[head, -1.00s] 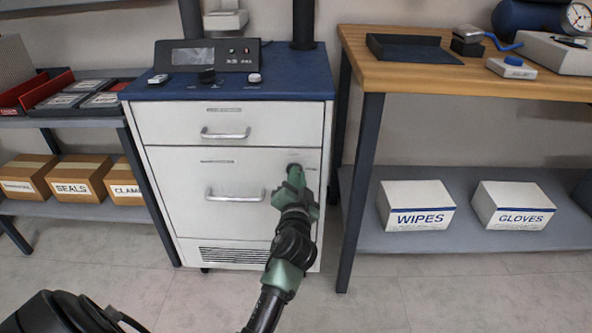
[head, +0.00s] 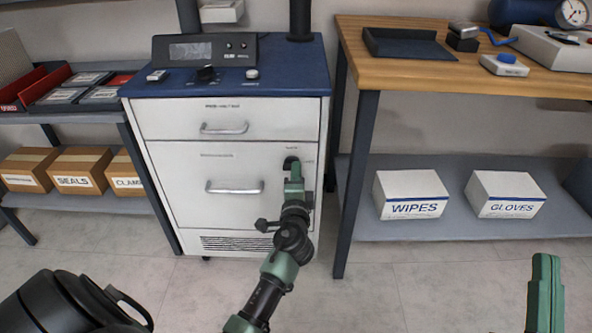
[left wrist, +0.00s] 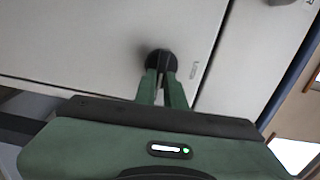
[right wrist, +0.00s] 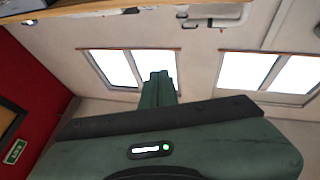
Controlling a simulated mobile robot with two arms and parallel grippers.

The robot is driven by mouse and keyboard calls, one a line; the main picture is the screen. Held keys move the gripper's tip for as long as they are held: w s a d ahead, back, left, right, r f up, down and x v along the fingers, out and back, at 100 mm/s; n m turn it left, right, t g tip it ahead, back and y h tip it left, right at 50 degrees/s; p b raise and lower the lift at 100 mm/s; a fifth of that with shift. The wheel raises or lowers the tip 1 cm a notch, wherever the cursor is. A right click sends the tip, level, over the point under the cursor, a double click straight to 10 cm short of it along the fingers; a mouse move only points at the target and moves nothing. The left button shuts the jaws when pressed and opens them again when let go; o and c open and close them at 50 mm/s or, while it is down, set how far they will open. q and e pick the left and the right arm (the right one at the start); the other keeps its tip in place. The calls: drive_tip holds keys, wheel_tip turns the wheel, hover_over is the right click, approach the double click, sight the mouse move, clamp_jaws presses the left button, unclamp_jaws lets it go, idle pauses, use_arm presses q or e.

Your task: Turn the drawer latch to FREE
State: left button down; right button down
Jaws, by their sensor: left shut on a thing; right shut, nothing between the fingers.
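The drawer latch is a round black knob (head: 290,161) at the upper right of the white cabinet's lower drawer front (head: 225,168). It also shows as a dark disc in the left wrist view (left wrist: 160,56). My left gripper (head: 294,172) is shut on the latch, its two green fingers (left wrist: 161,76) closed on the knob from the front. The fingers partly hide the latch, and the small markings around it are too small to read. The lower drawer looks closed. My right gripper (head: 544,285) is shut and empty at the lower right, away from the cabinet.
The drawer's bar handle (head: 235,188) is left of my left gripper. A wooden bench (head: 400,75) stands to the right, with boxes marked WIPES (head: 410,195) and GLOVES (head: 505,195) on its lower shelf. A shelf with cartons (head: 80,170) stands left. The floor in front is clear.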

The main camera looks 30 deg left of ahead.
use_arm(q)
drive_tip(key=shift+m, duration=0.4)
use_arm(e)
drive_tip(key=shift+w+f+g, duration=0.3)
drive_tip(key=shift+f+g, duration=0.2)
drive_tip(key=shift+f, duration=0.15)
use_arm(q)
drive_tip(key=c, duration=1.5)
unclamp_jaws()
